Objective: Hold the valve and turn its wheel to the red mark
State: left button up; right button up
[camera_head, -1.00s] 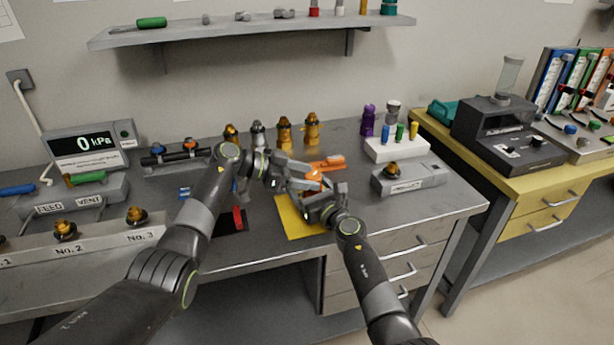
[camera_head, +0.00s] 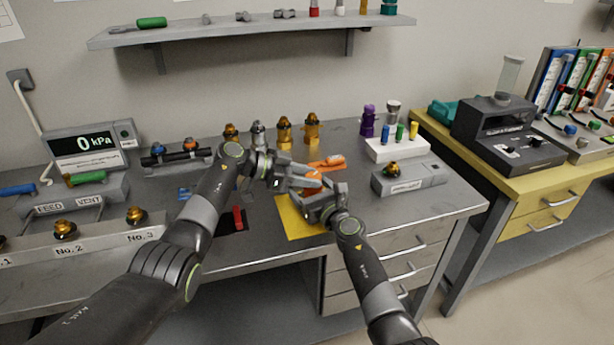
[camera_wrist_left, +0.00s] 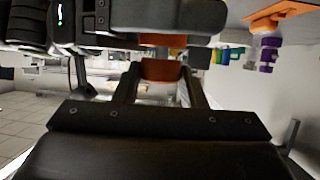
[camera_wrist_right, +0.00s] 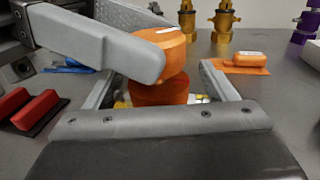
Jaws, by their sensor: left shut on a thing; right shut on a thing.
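The orange valve (camera_head: 314,180) is held between my two grippers above the yellow mat (camera_head: 291,222). In the right wrist view its upper orange part, apparently the wheel (camera_wrist_right: 174,48), has a pale line on top and sits over a lower orange body (camera_wrist_right: 160,93). My left gripper (camera_head: 300,183) is shut on the upper part, with a grey finger along its side. My right gripper (camera_head: 319,197) is shut on the lower body. The left wrist view also shows orange (camera_wrist_left: 160,70) between the left fingers.
An orange tool on an orange plate (camera_head: 327,162) lies just behind the grippers. Several brass fittings (camera_head: 284,130) stand at the back. A grey block with a brass knob (camera_head: 412,181) is to the right. A red piece on a dark pad (camera_head: 238,219) lies left of the mat.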

pick_arm(q)
jog(key=shift+w+m+g, duration=0.1)
jog(key=shift+m+g, duration=0.4)
jog(key=shift+g, duration=0.1)
jog(key=o, duration=1)
jog(key=shift+a, duration=0.15)
jog(key=v, duration=1.1)
jog(key=shift+a, duration=0.4)
